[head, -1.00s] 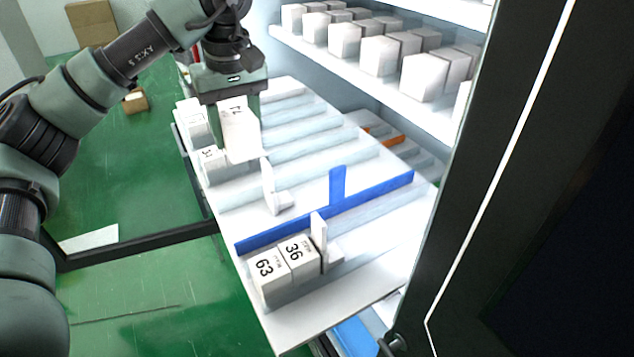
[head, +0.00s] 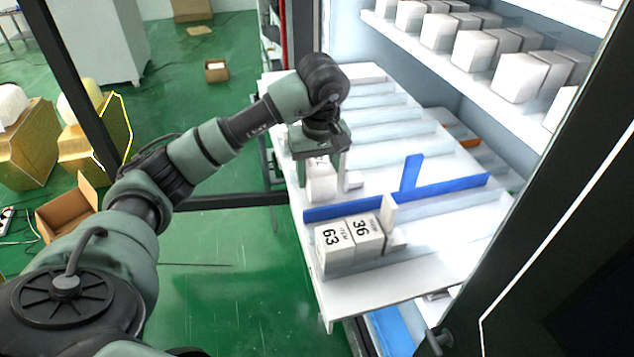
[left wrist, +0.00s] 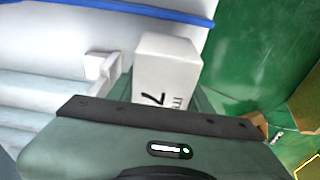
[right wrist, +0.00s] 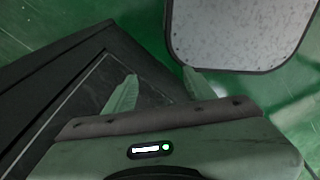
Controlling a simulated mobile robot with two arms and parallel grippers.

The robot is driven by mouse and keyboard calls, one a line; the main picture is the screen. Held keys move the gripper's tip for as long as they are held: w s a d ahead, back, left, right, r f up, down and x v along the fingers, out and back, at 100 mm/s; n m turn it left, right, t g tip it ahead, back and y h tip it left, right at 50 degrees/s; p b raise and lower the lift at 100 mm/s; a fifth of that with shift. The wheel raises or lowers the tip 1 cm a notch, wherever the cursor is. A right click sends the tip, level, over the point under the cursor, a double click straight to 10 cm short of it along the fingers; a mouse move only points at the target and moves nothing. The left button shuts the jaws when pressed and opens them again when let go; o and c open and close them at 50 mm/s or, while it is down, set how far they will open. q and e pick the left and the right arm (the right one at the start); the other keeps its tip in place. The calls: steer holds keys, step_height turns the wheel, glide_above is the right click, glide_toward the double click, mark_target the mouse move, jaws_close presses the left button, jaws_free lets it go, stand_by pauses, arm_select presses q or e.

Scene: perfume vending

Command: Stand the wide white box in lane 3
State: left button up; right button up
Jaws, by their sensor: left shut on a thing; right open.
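My left gripper (head: 322,170) is shut on a white box (head: 321,186), which is upright at the front end of a lane just beyond the blue divider (head: 400,198). The pusher (head: 352,180) also shows in the head view, behind the box. My right gripper (right wrist: 160,92) is open and empty in the right wrist view. Lane numbers cannot be read.
Boxes marked 63 (head: 332,248) and 36 (head: 367,234) stand on the near side of the blue divider, before another pusher (head: 390,222). An upper shelf (head: 455,62) carries several white boxes. A dark door frame (head: 560,200) stands at right. Green floor lies left of the shelf.

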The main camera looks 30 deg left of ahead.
mark_target(319, 163)
arm_select(q)
step_height(319, 163, down, 2)
steer(key=shift+f+p, duration=0.25)
steer(key=shift+p, duration=0.2)
steer(key=shift+w+f, duration=0.1)
steer(key=shift+f, duration=0.15)
steer(key=o, duration=1)
steer(key=shift+f, duration=0.15)
steer(key=o, duration=0.4)
steer(key=shift+o, duration=0.2)
arm_select(e)
steer(key=shift+s+r, duration=0.35)
steer(key=shift+s, duration=0.4)
steer(key=shift+r, duration=0.1)
